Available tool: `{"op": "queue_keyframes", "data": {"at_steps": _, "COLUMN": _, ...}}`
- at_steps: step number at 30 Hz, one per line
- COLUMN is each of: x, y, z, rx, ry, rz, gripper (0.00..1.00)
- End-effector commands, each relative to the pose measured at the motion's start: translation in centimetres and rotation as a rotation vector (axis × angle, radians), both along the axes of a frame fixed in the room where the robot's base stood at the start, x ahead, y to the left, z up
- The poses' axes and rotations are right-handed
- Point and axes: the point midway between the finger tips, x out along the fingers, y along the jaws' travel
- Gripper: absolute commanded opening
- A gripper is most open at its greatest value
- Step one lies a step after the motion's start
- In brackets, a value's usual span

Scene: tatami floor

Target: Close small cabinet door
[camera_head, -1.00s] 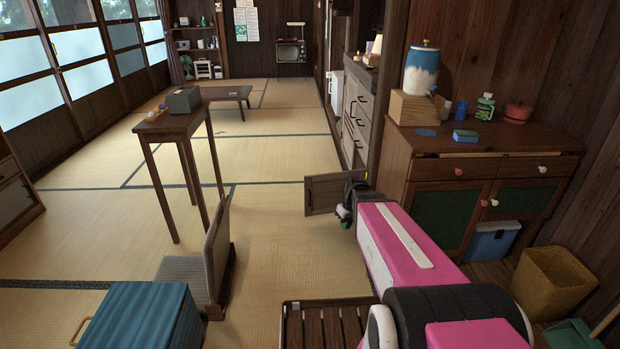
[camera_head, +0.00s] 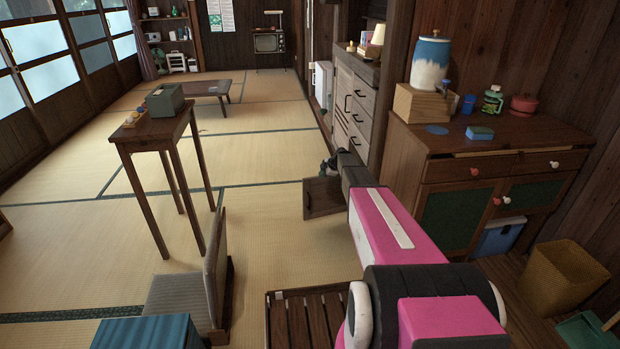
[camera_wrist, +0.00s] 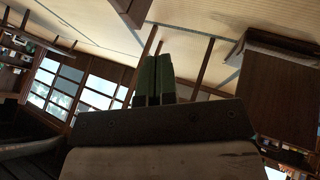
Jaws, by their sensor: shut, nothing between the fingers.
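The small cabinet door (camera_head: 322,198) stands open, a brown wooden panel jutting left into the room from the cabinet on the right. My gripper (camera_head: 331,165) is at the top edge of this door in the head view, partly dark against my arm. Whether it touches the door cannot be told. In the wrist view my gripper's green fingers (camera_wrist: 153,80) are together with nothing between them. My pink arm hides the lower part of the cabinet and the door's hinge side.
A tall narrow table (camera_head: 165,128) with a grey-green box stands left. A legless chair (camera_head: 215,270) and a blue-covered item (camera_head: 150,333) are near front. A slatted wooden piece (camera_head: 310,318) lies below my arm. Open tatami (camera_head: 262,235) lies left of the door.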

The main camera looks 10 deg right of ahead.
Motion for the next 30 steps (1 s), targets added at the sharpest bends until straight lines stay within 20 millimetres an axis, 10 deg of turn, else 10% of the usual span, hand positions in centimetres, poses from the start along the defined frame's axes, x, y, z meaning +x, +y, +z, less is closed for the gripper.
{"op": "queue_keyframes", "data": {"at_steps": 21, "x": 4.1, "y": 4.6, "z": -8.1, "rx": 0.001, "ry": 0.002, "rz": 0.000, "gripper": 0.00}}
{"op": "queue_keyframes", "data": {"at_steps": 30, "x": 7.6, "y": 5.3, "z": -8.0, "rx": 0.000, "ry": 0.001, "rz": 0.000, "gripper": 0.00}}
